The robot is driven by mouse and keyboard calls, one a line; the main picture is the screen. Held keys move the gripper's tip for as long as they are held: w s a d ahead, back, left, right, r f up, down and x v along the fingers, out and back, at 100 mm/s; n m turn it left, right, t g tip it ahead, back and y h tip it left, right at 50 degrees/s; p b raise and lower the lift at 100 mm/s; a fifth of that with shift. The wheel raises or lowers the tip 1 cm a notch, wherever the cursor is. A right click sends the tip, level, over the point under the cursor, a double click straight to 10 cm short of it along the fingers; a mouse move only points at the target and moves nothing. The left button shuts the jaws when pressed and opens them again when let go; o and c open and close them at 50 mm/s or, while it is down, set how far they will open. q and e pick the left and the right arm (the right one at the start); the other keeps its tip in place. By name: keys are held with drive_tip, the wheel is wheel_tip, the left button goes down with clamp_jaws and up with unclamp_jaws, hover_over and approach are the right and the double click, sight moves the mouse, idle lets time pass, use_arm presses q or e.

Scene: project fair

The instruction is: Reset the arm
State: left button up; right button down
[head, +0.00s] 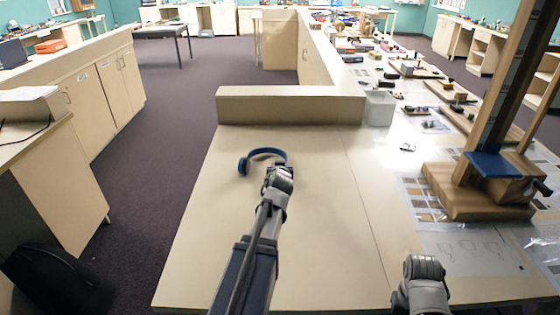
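My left arm reaches in from the bottom over the beige table (320,220). My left gripper (279,176) is at its far end, just in front of a pair of blue headphones (262,152). Its fingers are hidden or too small to make out, so I cannot tell whether it is open or touches the headphones. The grey end of my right arm (423,270) shows at the bottom right, above the near part of the table. Its fingers cannot be made out, and I see nothing held there.
A low beige divider (290,105) borders the table's far side. A wooden stand with a blue pad (493,165) rises at the right. A translucent bin (379,108) and many small items stand farther back. The table between my arms is clear.

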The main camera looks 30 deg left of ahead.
use_arm(q)
drive_tip(key=p+v, duration=0.2)
drive_tip(key=v, duration=0.4)
drive_tip(key=shift+s+d, duration=0.2)
drive_tip(key=shift+s, duration=0.1)
drive_tip(key=shift+r, duration=0.3)
